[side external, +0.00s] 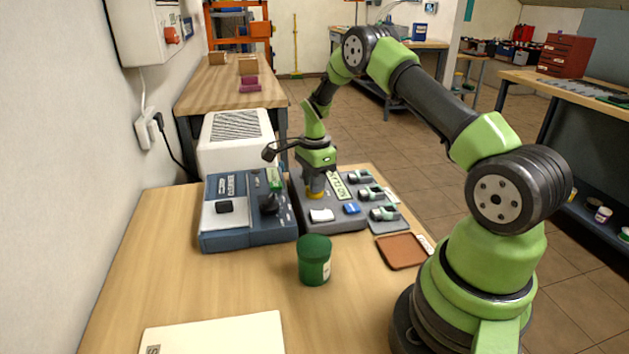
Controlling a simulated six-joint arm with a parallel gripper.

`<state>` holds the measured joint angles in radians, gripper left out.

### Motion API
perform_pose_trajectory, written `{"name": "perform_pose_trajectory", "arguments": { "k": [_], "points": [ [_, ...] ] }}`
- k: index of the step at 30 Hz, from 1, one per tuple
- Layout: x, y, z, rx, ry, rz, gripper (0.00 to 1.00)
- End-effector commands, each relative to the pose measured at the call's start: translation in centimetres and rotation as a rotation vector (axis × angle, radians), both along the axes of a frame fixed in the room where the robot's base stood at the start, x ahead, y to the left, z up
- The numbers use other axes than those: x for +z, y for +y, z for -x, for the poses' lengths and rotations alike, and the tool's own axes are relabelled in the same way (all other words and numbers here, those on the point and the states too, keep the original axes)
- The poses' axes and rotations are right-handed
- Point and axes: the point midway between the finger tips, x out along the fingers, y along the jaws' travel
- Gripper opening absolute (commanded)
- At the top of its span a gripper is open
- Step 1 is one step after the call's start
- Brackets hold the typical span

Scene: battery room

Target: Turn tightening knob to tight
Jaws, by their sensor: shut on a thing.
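My gripper (315,184) points down over the grey panel (347,219) on the wooden table. Its fingers are shut on a yellow knob (316,194), which shows just below the fingertips on the left part of that panel. The fingers hide most of the knob. I cannot tell which way the knob is turned, and no marking around it can be read.
A blue device (248,238) with black knobs stands directly left of the panel. A green jar (314,260) stands in front. A brown tray (402,251) lies to the right. A white ribbed box (236,160) stands behind.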

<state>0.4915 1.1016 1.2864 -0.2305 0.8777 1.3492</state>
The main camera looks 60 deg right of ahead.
Motion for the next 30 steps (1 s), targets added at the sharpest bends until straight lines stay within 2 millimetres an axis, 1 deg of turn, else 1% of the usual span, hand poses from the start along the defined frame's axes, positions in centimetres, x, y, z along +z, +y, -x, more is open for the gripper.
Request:
{"name": "perform_pose_trajectory", "arguments": {
  "k": [6,12,18,30],
  "points": [
    [0.12,0.0,0.0,-0.144,0.0,0.0,0.0],
    [0.13,0.0,-0.01,-0.224,0.0,0.0,0.0],
    [0.13,0.0,0.0,-0.26,0.0,0.0,0.0],
    [0.14,0.0,0.0,-0.266,0.0,0.0,0.0]
  ]
}}
